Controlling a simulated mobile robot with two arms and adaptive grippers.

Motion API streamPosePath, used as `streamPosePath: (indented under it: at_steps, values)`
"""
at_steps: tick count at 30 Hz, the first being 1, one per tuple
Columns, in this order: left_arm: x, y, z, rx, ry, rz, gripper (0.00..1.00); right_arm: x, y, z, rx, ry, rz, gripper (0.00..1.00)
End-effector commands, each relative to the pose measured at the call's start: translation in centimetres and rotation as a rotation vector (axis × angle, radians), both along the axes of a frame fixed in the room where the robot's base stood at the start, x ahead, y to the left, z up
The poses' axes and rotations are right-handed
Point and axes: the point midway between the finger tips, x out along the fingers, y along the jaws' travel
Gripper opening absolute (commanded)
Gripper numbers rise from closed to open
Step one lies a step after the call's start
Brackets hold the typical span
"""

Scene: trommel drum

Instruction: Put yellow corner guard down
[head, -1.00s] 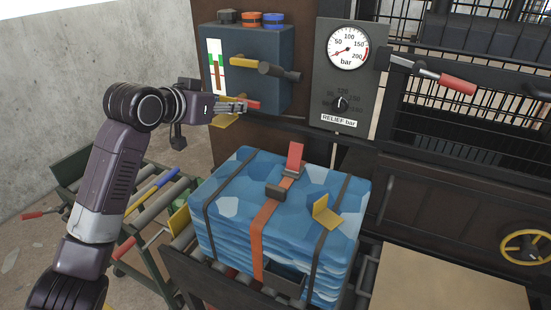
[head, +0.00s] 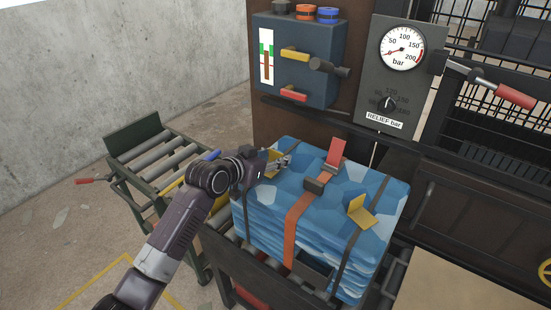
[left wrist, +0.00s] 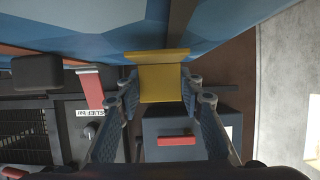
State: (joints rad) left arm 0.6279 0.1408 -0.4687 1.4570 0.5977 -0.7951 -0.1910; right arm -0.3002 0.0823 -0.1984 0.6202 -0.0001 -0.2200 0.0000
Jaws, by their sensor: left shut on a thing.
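My left gripper (head: 282,163) is shut on a yellow corner guard (head: 272,165), at the back left top edge of the blue bale (head: 330,190). In the left wrist view the guard (left wrist: 160,82) sits between both fingers (left wrist: 158,92), with the bale (left wrist: 70,25) right beside it. I cannot tell whether the guard touches the bale. A second yellow corner guard (head: 361,212) lies on the bale's top at the right, by a dark strap. My right gripper is not in view.
An orange strap (head: 298,215) with a dark buckle and red lever (head: 336,150) crosses the bale. Behind stands a dark blue box (head: 300,65) with yellow and red handles. A gauge panel (head: 385,100) is right of it. A roller conveyor (head: 160,150) is at left.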

Motion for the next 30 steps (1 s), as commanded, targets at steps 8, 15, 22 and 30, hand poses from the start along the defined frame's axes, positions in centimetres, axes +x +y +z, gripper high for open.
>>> streamPosePath:
  at_steps: [8,15,22,30]
  values:
    - [-0.01,-0.03,-1.15,-0.001,-0.002,0.0,0.18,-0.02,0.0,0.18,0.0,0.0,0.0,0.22]
    - [-0.02,-0.02,-1.35,-0.001,-0.001,0.0,0.39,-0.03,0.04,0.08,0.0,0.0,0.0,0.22]
    - [-0.02,-0.01,-1.35,-0.001,-0.001,0.0,0.52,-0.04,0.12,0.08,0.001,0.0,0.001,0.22]
    - [-0.2,0.17,-1.05,-0.001,-0.002,0.0,0.52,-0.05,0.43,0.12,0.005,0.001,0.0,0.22]
